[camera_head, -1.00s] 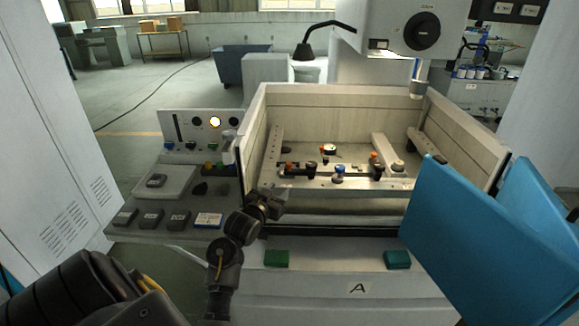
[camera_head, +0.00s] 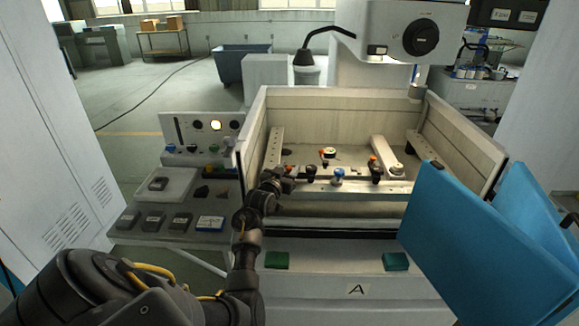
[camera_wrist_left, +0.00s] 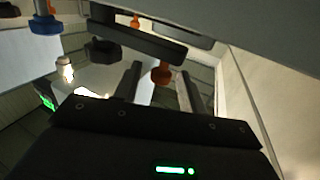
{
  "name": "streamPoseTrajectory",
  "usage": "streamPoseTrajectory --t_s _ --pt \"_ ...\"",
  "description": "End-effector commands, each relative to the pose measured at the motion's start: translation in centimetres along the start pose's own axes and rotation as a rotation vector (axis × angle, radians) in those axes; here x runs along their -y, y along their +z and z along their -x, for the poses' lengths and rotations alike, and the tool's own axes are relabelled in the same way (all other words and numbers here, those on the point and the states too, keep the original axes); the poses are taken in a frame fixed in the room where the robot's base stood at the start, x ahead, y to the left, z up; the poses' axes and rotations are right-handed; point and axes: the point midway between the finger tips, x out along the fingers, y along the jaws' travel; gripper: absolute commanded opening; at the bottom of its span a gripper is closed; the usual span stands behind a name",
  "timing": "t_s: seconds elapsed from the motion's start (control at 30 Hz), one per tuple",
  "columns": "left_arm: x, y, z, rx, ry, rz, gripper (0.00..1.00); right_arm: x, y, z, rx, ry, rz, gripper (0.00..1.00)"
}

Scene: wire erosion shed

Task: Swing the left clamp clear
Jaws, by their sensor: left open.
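The left clamp (camera_head: 311,172) sits on the left end of the light bar in the open machine tank. It has an orange knob and a black knob. In the left wrist view its dark arm (camera_wrist_left: 150,42) shows, with the black knob (camera_wrist_left: 102,51) at its left and an orange knob (camera_wrist_left: 160,73) lower down. My left gripper (camera_head: 280,180) is at the clamp's left end and partly hides it. In the wrist view its two fingers (camera_wrist_left: 158,90) are apart, with the orange knob between their tips. Whether they touch it cannot be told. My right gripper is not seen.
The right clamp (camera_head: 377,173) and a blue knob (camera_head: 338,174) stand along the same bar. A dial gauge (camera_head: 328,152) is behind. Tank walls (camera_head: 340,113) enclose the back and sides. Blue panels (camera_head: 455,250) are at right, a control console (camera_head: 200,190) at left.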

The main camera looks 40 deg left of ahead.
Motion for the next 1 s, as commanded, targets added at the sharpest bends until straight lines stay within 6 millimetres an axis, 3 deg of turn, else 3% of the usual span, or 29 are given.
streamPoseTrajectory --t_s 0.43,0.73,1.0 --pt "0.0 0.1 -0.9 0.001 0.0 0.0 0.4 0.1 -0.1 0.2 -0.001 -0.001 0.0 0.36" --pt "0.0 0.1 -0.9 0.001 0.0 0.001 0.01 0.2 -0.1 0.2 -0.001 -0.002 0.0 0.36" --pt "-0.8 0.2 -1.5 -0.002 0.028 0.0 0.0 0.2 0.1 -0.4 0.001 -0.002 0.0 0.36"
